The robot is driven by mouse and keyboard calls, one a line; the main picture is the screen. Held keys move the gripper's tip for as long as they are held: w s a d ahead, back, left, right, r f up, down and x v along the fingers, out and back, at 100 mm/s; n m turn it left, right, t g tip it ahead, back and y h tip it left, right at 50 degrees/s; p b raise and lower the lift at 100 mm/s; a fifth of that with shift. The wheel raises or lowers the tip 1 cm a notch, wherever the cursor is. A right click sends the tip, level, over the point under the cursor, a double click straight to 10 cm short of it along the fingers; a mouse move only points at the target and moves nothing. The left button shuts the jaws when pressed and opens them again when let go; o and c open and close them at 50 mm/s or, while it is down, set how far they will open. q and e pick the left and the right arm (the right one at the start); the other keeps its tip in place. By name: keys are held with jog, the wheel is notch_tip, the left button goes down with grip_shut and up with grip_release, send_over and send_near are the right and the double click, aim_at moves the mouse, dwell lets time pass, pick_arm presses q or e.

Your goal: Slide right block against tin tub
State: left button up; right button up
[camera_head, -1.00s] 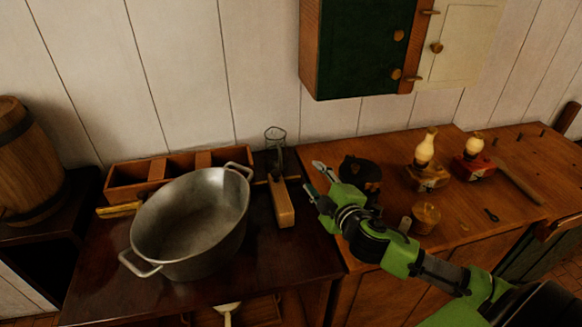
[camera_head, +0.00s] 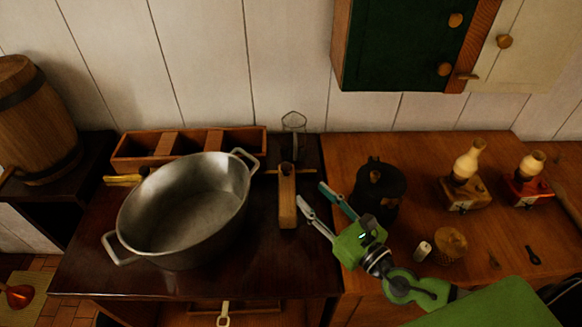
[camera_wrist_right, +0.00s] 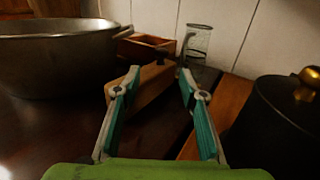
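The tin tub (camera_head: 130,215) is a large grey oval pot with two handles on the dark left counter. The right block (camera_head: 287,208) is a long wooden piece lying just right of the tub, with a gap between them. My right gripper (camera_head: 312,191) is open and empty, just right of the block, its fingers pointing up and left. In the right wrist view, the block (camera_wrist_right: 150,86) shows ahead between the open fingers (camera_wrist_right: 158,72), and the tub (camera_wrist_right: 55,65) is beyond to the left. I cannot tell whether a finger touches the block. My left gripper is not in view.
A black lidded pot (camera_head: 378,185) stands close right of my right gripper. A wooden compartment box (camera_head: 185,150) and a glass (camera_head: 293,123) stand behind. Two lamps (camera_head: 465,180) (camera_head: 527,182) and a small round wooden item (camera_head: 450,243) are on the right counter.

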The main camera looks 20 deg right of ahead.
aim_at(290, 171)
jog(key=p+x, duration=0.2)
jog(key=x, duration=0.7)
jog(key=shift+w, duration=0.35)
jog(key=shift+w+a+f+p, duration=0.15)
jog(key=shift+w+p, duration=0.15)
jog(key=shift+w, duration=0.3)
